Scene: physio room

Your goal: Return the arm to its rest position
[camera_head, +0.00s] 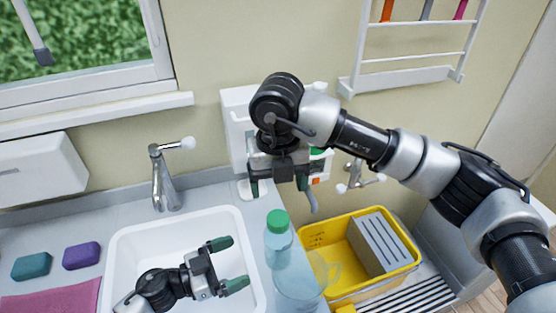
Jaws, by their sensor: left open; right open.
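My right arm reaches in from the right edge, in front of the back wall. Its gripper (277,188) points down, open, with nothing seen between its fingers. It shows in front of a wall-mounted white unit (236,108) and hides part of it. My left gripper (232,262) is over the white sink (130,245), its fingers spread and pointing right. It is open and empty. A clear bottle with a green cap (279,240) stands upright between the sink and the yellow tub, to the right of my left gripper.
A yellow tub (312,237) holds a grey slotted block (378,243). A chrome tap (163,180) rises behind the sink, and another tap (355,178) is behind the tub. Teal (32,266) and purple (81,256) sponges and a pink cloth (55,301) lie at left. A white rack (408,77) hangs above.

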